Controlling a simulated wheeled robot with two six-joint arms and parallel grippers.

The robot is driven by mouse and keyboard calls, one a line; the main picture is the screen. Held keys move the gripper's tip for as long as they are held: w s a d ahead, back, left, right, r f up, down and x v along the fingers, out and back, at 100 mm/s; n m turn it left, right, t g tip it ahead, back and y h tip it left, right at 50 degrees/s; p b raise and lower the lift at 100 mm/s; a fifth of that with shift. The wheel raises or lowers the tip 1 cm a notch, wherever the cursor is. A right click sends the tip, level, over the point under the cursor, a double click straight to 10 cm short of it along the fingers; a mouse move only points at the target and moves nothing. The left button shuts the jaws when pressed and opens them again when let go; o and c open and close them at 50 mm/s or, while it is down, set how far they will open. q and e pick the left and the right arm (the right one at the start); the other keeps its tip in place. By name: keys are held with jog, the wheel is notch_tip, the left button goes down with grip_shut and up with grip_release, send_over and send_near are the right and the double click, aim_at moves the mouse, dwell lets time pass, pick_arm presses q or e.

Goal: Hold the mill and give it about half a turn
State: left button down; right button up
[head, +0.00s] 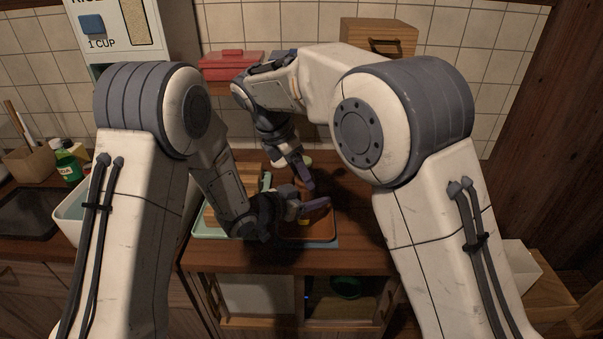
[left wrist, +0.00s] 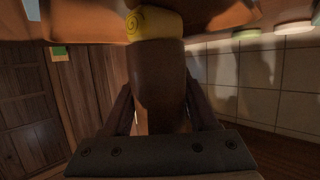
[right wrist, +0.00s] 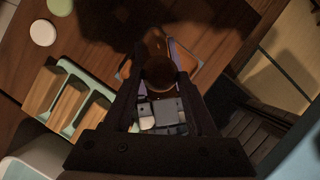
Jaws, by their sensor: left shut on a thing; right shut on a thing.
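The brown mill (left wrist: 160,80) stands between the fingers of my left gripper (left wrist: 160,105) in the left wrist view. The left gripper is shut on its body. In the right wrist view the mill's dark round top (right wrist: 158,72) lies between the fingers of my right gripper (right wrist: 160,85), which is shut on it from above. In the head view the left gripper (head: 318,205) is just below the right gripper (head: 306,178), over the tray area. The mill is largely hidden there by the grippers and arms.
A pale green tray (right wrist: 68,132) with wooden-looking sections lies beside the grippers. A white disc (right wrist: 43,32) and a green disc (right wrist: 60,6) lie on the counter. A red box (head: 232,66) stands behind.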

jog(key=shift+w+m+g, duration=0.2)
jog(key=shift+m+g, duration=0.5)
jog(key=shift+m, duration=1.3)
jog(key=shift+a, duration=0.1)
jog(key=o, duration=1.4)
jog(key=shift+h, duration=0.3)
jog(key=shift+v, duration=3.8)
jog(key=shift+c, duration=0.2)
